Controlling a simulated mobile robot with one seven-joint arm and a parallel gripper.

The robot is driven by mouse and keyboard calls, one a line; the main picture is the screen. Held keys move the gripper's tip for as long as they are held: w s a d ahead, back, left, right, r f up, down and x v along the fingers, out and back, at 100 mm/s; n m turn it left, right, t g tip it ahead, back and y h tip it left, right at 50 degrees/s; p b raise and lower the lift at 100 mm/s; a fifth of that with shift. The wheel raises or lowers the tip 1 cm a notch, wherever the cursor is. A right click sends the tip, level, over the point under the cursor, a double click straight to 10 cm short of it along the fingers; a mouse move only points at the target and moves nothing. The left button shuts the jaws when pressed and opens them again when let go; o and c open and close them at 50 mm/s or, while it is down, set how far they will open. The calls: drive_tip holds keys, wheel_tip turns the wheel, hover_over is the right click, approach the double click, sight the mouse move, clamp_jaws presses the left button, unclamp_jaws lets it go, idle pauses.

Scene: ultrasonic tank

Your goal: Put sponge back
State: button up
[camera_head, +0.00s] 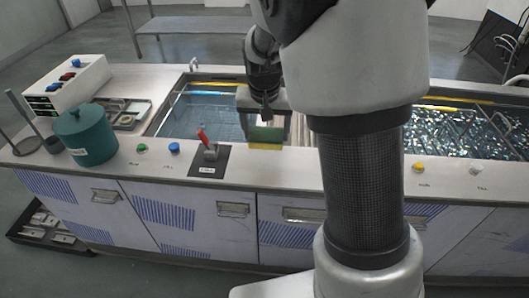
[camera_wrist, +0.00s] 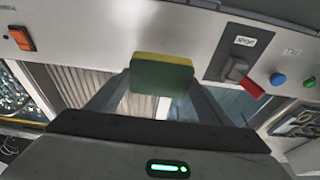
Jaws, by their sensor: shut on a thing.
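The sponge (camera_head: 266,135) is a green block with a yellow layer. My gripper (camera_head: 264,118) is shut on it and holds it near the front edge of the tank counter, left of the picture's middle of the head view. In the wrist view the sponge (camera_wrist: 161,75) sits between the fingertips of my gripper (camera_wrist: 160,88), green side facing the camera and yellow along its upper edge. Whether the sponge touches the counter I cannot tell. My arm hides part of the counter behind and right of it.
A water basin (camera_head: 205,110) lies left of the gripper, and another basin (camera_head: 470,130) lies at right. A black plate with a red lever (camera_head: 205,140) is close at left. A teal pot (camera_head: 87,135), a small tray (camera_head: 125,118) and a control box (camera_head: 68,84) stand farther left.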

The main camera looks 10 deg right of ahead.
sight(266, 139)
wheel_tip(266, 139, down, 8)
drive_tip(key=shift+s+r+b, duration=0.1)
drive_tip(key=shift+r+b, duration=0.05)
drive_tip(key=shift+b, duration=0.45)
drive_tip(key=o, duration=1)
drive_tip(key=p+v, duration=0.2)
drive_tip(key=v, duration=1)
drive_tip(key=shift+r, duration=0.1)
drive_tip(key=s+r+n+t, duration=0.1)
drive_tip(key=s+r, duration=0.2)
drive_tip(key=s, duration=0.4)
drive_tip(key=s+r+n, duration=0.1)
drive_tip(key=s+r, duration=0.3)
drive_tip(key=s, duration=0.3)
drive_tip(key=s+d+r+n+t+y, duration=0.1)
drive_tip(key=s+r, duration=0.3)
drive_tip(key=s, duration=0.3)
drive_tip(key=shift+s+n+t, duration=0.3)
